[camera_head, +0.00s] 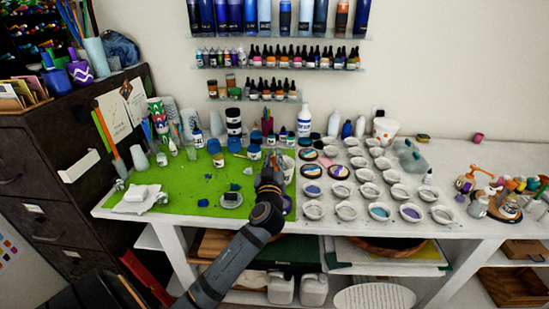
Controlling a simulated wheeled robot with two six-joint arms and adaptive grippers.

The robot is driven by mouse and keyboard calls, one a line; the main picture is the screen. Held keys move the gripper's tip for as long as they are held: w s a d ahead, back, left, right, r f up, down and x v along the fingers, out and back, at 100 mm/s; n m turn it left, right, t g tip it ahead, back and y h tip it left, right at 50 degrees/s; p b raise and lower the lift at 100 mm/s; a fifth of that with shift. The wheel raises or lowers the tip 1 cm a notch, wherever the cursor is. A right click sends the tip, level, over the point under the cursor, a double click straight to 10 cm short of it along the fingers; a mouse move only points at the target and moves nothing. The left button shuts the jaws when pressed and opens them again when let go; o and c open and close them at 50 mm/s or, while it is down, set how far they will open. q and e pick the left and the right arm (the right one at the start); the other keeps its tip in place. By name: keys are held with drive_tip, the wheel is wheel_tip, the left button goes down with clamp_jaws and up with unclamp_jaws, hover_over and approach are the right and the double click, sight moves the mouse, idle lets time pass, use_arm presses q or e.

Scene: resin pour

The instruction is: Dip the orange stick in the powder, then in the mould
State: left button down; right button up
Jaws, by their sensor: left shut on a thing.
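My left gripper (277,172) reaches over the right end of the green mat. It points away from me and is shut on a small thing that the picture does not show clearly. Small cups and dishes stand close around its fingers. A long orange-handled stick (105,130) leans at the left, by the cabinet; I cannot tell whether it is the task's stick. Several round white dishes (380,212) stand right of the gripper, some with blue or purple contents. I cannot tell which holds the powder or which is the mould. My right gripper is out of view.
Bottles and jars crowd the back. Colourful bottles on a round stand (507,208) are at the right. Shelves of bottles (280,67) hang above.

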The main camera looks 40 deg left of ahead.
use_arm(q)
drive_tip(key=shift+s+d+f, duration=0.1)
drive_tip(key=shift+f, duration=0.45)
wheel_tip(320, 180, down, 6)
drive_tip(key=b, duration=0.6)
drive_tip(key=shift+f+b, duration=0.25)
drive_tip(key=shift+b, duration=0.1)
drive_tip(key=r+p, duration=0.1)
drive_tip(key=r, duration=0.1)
drive_tip(key=r+p, duration=0.1)
drive_tip(key=shift+s+r, duration=0.2)
drive_tip(key=shift+r, duration=0.15)
idle(0.3)
